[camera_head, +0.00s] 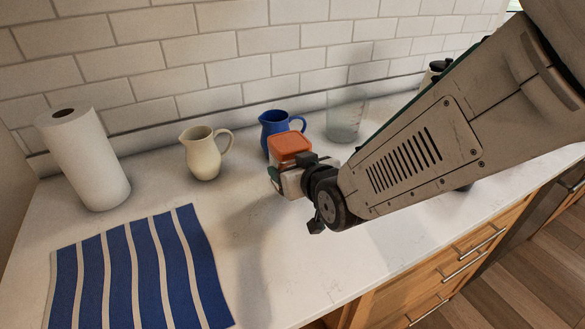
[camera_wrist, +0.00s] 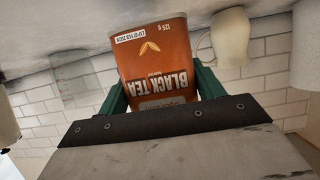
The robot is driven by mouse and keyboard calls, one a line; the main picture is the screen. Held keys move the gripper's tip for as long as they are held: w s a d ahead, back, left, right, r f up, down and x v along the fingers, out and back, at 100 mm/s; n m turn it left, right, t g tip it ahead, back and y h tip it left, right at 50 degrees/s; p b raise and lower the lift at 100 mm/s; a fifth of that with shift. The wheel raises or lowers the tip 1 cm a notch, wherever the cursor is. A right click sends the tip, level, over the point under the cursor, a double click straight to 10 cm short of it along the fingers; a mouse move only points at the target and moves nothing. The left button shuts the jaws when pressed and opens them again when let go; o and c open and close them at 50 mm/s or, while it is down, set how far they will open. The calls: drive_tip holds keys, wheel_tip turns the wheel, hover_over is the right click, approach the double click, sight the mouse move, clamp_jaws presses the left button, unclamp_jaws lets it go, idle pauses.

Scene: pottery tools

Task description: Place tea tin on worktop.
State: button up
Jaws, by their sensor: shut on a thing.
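The tea tin (camera_head: 290,146) is an orange-brown box lettered BLACK TEA. In the wrist view the tin (camera_wrist: 155,62) stands between the two green fingers, its lettering upside down in that turned picture. My gripper (camera_head: 287,174) is shut on the tin; the gripper (camera_wrist: 162,88) also shows in the wrist view. The tin looks about upright. The worktop (camera_head: 305,260) is pale and stone-like; in the wrist view the worktop (camera_wrist: 60,22) lies across the top. I cannot tell whether the tin touches it. My gripper hides part of the tin in the head view.
Behind the tin stand a blue jug (camera_head: 272,124) and a clear glass vessel (camera_head: 345,118). A cream jug (camera_head: 203,155) and a paper towel roll (camera_head: 84,160) stand to the left. A blue striped cloth (camera_head: 140,270) lies front left. Bare worktop lies in front of my gripper.

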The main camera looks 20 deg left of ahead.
drive_tip(key=shift+w+a, duration=0.3)
drive_tip(key=shift+a, duration=0.15)
drive_tip(key=f, duration=0.3)
drive_tip(key=shift+w+a+f, duration=0.25)
drive_tip(key=shift+f, duration=0.1)
drive_tip(key=o, duration=1.1)
drive_tip(key=shift+f, duration=0.1)
drive_tip(key=shift+o, duration=0.2)
